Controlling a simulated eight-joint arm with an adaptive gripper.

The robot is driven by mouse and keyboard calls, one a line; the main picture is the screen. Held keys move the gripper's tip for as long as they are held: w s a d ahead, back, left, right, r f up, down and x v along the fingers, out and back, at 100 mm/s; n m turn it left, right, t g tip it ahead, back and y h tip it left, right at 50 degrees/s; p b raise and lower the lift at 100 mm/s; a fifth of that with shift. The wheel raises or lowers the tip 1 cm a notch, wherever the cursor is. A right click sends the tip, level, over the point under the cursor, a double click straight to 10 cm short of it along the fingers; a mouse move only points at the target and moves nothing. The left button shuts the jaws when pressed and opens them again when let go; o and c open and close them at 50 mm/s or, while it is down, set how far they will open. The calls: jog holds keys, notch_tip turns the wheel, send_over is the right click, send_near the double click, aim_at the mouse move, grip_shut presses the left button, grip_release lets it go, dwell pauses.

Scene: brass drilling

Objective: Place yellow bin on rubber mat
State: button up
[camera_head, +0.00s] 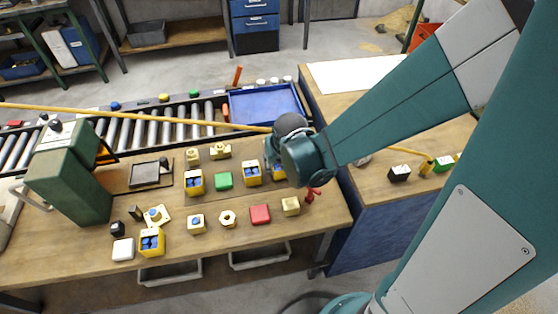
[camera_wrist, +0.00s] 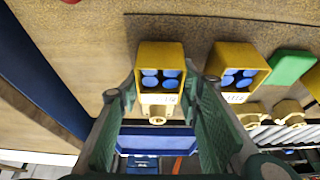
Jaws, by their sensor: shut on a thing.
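My gripper (camera_wrist: 161,88) is shut on a yellow bin (camera_wrist: 145,55) with blue cylinders inside and a pale label on its side. In the head view this bin (camera_head: 279,174) is partly hidden behind my gripper (camera_head: 275,165). The bin is upright, over or on one end of the brown rubber mat (camera_wrist: 215,28); I cannot tell if its base touches. The mat also shows in the head view (camera_head: 208,182). A second, similar yellow bin (camera_head: 251,180) stands close beside it. Another yellow bin (camera_head: 194,188) stands farther left, and one (camera_head: 151,250) is near the table's front.
A green block (camera_head: 223,180) lies between two bins. A green machine (camera_head: 70,170) stands left. A roller conveyor (camera_head: 150,125) with a blue tray (camera_head: 265,104) runs behind.

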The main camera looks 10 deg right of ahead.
jog(key=shift+f, duration=0.15)
jog(key=o, duration=0.9)
jog(key=shift+r, duration=0.2)
jog(key=shift+p+v, duration=1.75)
jog(key=shift+v, duration=4.2)
jog(key=shift+s+r, duration=0.1)
jog(key=shift+r, duration=0.05)
